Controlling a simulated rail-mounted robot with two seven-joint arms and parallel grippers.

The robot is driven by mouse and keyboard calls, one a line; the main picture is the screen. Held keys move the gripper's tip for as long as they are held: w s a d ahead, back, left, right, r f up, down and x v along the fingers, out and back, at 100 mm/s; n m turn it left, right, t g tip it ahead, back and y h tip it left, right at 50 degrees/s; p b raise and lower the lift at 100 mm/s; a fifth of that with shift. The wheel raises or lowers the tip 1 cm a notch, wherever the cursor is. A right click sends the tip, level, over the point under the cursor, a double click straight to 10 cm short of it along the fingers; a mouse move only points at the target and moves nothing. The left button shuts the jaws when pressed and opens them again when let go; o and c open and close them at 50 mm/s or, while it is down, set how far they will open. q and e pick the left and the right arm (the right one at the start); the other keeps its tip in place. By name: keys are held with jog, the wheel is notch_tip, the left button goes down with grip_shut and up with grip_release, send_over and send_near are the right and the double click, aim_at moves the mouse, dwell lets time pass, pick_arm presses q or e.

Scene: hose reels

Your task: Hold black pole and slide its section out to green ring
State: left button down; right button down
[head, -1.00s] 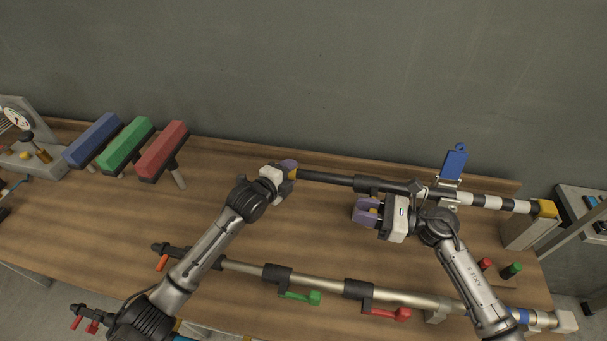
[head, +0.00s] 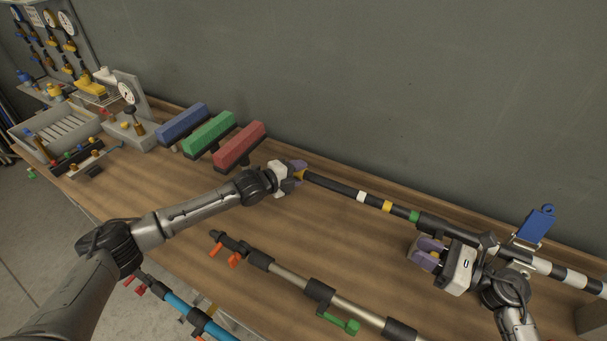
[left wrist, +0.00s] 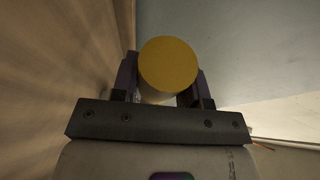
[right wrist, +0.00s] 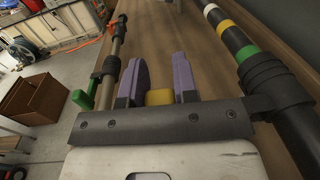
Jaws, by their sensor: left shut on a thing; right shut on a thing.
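The black pole (head: 335,187) lies along the back of the bench. Its thin section shows a white ring (head: 362,196), a yellow ring (head: 387,206) and a green ring (head: 414,216). The green ring is just outside the dark collar (head: 440,226); it also shows in the right wrist view (right wrist: 248,52). My left gripper (head: 296,172) is shut on the section's yellow end, a round cap (left wrist: 170,65) in the left wrist view. My right gripper (head: 430,253) is shut on a small yellow piece (right wrist: 160,97) beside the collar. How that piece joins the pole is hidden.
A second, metal pole (head: 290,283) with a green lever (head: 343,324) lies in front. Blue, green and red blocks (head: 240,144) stand left of my left gripper. A blue plate (head: 537,224) stands above the pole's mount. Bench between the poles is clear.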

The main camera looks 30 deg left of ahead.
pick_arm(q)
jog(key=shift+a, duration=0.1)
jog(key=c, duration=0.6)
grip_release()
jog(key=v, duration=1.2)
pick_arm(e)
jog(key=c, duration=0.8)
grip_release()
jog(key=shift+d, duration=0.1)
